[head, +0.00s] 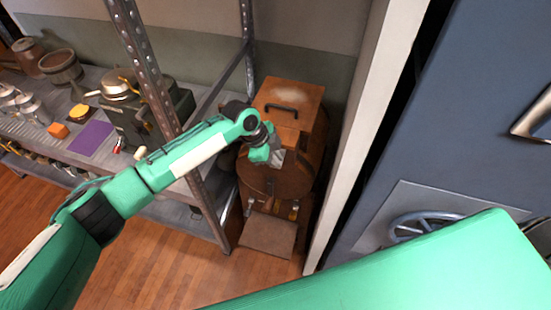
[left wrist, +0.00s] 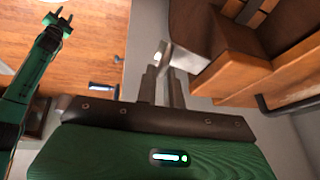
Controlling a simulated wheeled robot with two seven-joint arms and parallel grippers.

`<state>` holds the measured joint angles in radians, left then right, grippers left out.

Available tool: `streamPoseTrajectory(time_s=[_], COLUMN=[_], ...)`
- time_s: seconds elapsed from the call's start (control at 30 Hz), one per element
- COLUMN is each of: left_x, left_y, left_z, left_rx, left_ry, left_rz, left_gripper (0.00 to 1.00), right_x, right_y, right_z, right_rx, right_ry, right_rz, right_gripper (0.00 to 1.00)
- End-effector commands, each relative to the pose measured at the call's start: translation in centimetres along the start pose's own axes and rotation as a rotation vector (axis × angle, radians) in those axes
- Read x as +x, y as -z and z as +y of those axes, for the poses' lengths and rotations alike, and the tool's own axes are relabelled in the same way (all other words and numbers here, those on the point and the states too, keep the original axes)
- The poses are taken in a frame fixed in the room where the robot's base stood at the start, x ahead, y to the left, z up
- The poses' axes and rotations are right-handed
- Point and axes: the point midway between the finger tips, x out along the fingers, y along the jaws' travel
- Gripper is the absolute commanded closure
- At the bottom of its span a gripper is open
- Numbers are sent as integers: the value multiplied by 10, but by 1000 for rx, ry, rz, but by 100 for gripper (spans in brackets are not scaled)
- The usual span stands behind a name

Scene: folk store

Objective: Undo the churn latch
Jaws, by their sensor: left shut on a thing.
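The wooden churn (head: 308,100) is a brown, box-like body with a dark handle on its lid and a rounded front, standing in the corner beyond the shelf. My left gripper (head: 277,158) is at the upper front of the churn. In the left wrist view its fingers (left wrist: 165,88) are close together on a small grey metal piece, seemingly the latch (left wrist: 186,58), beside the brown wood. The gripper hides most of the latch in the head view. My right gripper (left wrist: 64,20) shows small in the left wrist view, with its two fingertips apart and nothing between them.
A metal shelf post (head: 150,65) and shelf (head: 90,140) with pots stand left of the churn. A pale wall edge (head: 365,130) and a blue-grey door (head: 470,110) with a wheel (head: 425,228) are to the right. The wooden floor (head: 140,260) in front is clear.

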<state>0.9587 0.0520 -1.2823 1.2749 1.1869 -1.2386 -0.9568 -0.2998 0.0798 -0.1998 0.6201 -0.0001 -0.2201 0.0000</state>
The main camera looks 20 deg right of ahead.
Motion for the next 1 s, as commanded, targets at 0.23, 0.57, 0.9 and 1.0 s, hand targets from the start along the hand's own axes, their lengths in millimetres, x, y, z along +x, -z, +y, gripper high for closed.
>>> streamPoseTrajectory(time_s=[0.23,0.57,0.9,1.0], left_x=[0,0,-10,-26], left_y=[0,0,-2,-2], left_z=[0,0,-1,-1], left_rx=[-2,-1,-1,1], left_ry=[-2,-1,0,3], left_rz=[0,0,-1,-1], left_gripper=[100,69,69,69], right_x=[0,0,6,14], right_y=[-1,-1,-1,-2], right_z=[2,2,1,0], right_rx=[-1,-1,0,0], right_ry=[-2,-2,-1,-1], right_rz=[-1,-1,-1,-1], right_gripper=[64,64,64,64])
